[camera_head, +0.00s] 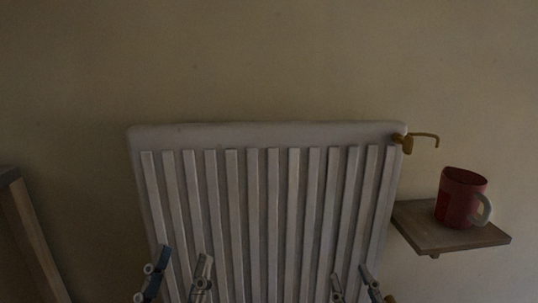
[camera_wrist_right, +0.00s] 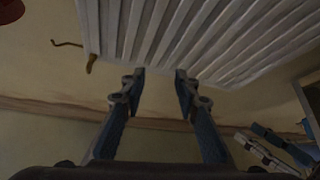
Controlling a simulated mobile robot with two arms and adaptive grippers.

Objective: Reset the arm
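My left gripper (camera_head: 180,262) is at the bottom left of the head view, in front of a white slatted radiator (camera_head: 265,133). Its two fingers stand apart with nothing between them. My right gripper (camera_head: 352,274) is at the bottom, right of centre, also in front of the radiator. In the right wrist view its fingers (camera_wrist_right: 160,78) are spread and empty, with the radiator (camera_wrist_right: 205,35) beyond them. Parts of my left gripper (camera_wrist_right: 275,145) show at the lower right of that view. Both arms are mostly out of the head view.
A red mug (camera_head: 459,198) with a grey handle stands on a small wooden shelf (camera_head: 430,235) at the right. A brass-coloured valve (camera_head: 407,143) with a bent rod sticks out of the radiator's upper right corner. A wooden piece (camera_head: 30,235) stands at the left edge.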

